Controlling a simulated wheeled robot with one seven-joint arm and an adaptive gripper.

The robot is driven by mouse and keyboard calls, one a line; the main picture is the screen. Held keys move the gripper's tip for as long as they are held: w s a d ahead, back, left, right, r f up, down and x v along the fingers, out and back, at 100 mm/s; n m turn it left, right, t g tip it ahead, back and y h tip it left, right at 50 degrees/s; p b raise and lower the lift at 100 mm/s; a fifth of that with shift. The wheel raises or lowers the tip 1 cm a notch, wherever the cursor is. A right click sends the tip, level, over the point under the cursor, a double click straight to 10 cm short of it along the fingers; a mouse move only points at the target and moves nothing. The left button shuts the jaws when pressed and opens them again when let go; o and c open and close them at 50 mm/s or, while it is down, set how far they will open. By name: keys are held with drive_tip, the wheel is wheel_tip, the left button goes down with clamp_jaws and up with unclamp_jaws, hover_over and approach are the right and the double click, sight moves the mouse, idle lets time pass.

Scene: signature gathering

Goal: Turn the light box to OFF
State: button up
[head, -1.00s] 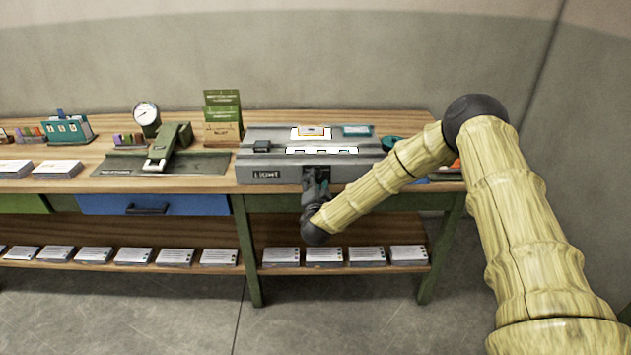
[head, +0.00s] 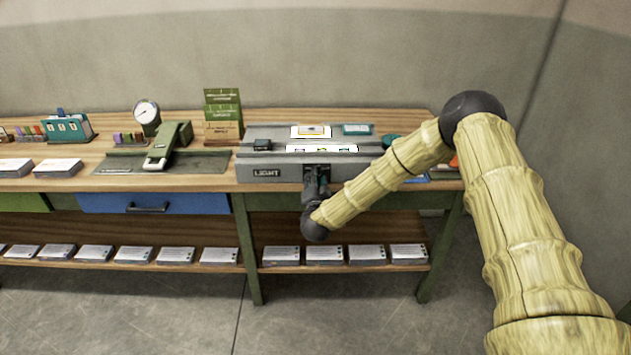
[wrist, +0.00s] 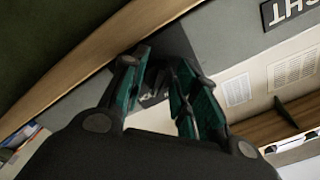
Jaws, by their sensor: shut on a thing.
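The grey light box (head: 215,172) stands on the workbench in the head view, with a LIGHT label (head: 266,173) on its front face. Two bright white panels (head: 299,133) show on its top. My gripper (head: 318,180) is at the front face, right of the label. In the wrist view my gripper (wrist: 160,75) has its teal-lined fingers on either side of a small dark part (wrist: 153,86) at the box front, and is shut on it. The fingers hide most of this part, so its setting cannot be read.
A green press (head: 170,146) and a dial gauge (head: 147,113) stand left of the box. Green booklets (head: 222,112) stand behind, and a teal round item sits to the right. A blue drawer (head: 180,204) is under the bench top. Card stacks (head: 324,254) line the lower shelf.

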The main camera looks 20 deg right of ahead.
drive_tip(key=shift+s+d+n+b, duration=0.15)
drive_tip(key=shift+n+b, duration=0.75)
drive_tip(key=shift+n, duration=4)
drive_tip(key=shift+w+d+n+b, duration=0.2)
drive_tip(key=shift+n+b, duration=0.65)
drive_tip(key=shift+n, duration=4.05)
drive_tip(key=shift+s+d, duration=0.1)
drive_tip(key=shift+s, duration=0.1)
drive_tip(key=o, duration=1)
drive_tip(key=v, duration=1.2)
